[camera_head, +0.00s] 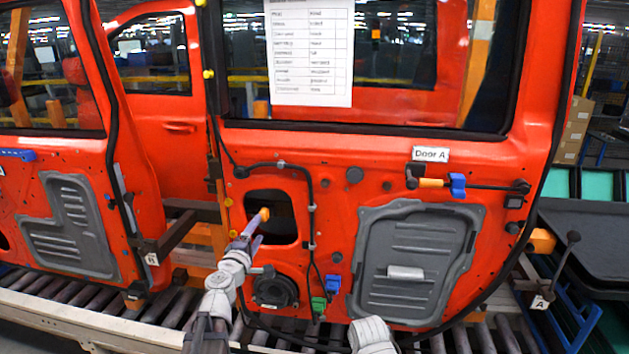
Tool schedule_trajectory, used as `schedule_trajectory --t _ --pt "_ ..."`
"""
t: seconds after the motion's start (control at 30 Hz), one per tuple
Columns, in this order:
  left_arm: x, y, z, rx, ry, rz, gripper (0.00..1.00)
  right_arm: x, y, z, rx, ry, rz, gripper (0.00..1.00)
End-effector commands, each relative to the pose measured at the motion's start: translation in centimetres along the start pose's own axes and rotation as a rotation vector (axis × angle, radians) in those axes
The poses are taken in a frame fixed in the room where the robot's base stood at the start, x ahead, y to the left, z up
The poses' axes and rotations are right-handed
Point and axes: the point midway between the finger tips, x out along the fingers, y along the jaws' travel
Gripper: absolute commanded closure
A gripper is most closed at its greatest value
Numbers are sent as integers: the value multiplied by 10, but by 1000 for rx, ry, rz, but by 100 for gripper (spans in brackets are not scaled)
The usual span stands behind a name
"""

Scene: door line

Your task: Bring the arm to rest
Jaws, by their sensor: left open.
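My left arm (222,285) comes up from the bottom, left of centre, pale grey and jointed. Its gripper (255,228) is open in front of the dark opening (283,212) in the red door panel labelled Door A (330,170). An orange piece (264,214) shows at the fingertips; I cannot tell whether it touches them. Part of my right arm (371,334) shows at the bottom centre; its gripper is out of view.
Door A carries a black cable, a round speaker (275,291), blue (333,283) and green (319,304) connectors, and a grey panel (415,262). A roller conveyor (60,300) runs below. A black-knobbed lever (560,265) stands at right. Another red door (60,180) is at left.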

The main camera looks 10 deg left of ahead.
Motion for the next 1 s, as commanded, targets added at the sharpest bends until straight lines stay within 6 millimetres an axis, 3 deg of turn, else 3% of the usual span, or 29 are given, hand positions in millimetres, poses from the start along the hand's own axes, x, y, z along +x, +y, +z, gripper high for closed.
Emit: schedule_trajectory --t 0.17,0.27,0.4,0.5,0.6,0.73,0.9,1.0 --pt "-8 -34 89 195 -244 -66 28 16 -1 -1 -1 0 0 50" --pt "-25 -69 153 356 -441 -137 28 25 -2 -2 -2 0 1 50" --pt "-67 -129 226 588 -714 -268 28 38 -4 -2 -3 0 1 50" --pt "-109 -178 261 765 -908 -392 28 49 -4 -3 -5 0 1 50" --pt "-159 -227 278 953 -1093 -550 28 60 -6 -4 -6 0 1 50" --pt "-218 -274 271 1179 -1273 -783 28 72 -7 -4 -7 0 2 50" --pt "-265 -295 246 1370 -1373 -1028 28 81 -7 -5 -8 0 2 50" --pt "-278 -297 236 1425 -1390 -1111 28 83 -8 -5 -9 0 2 50"
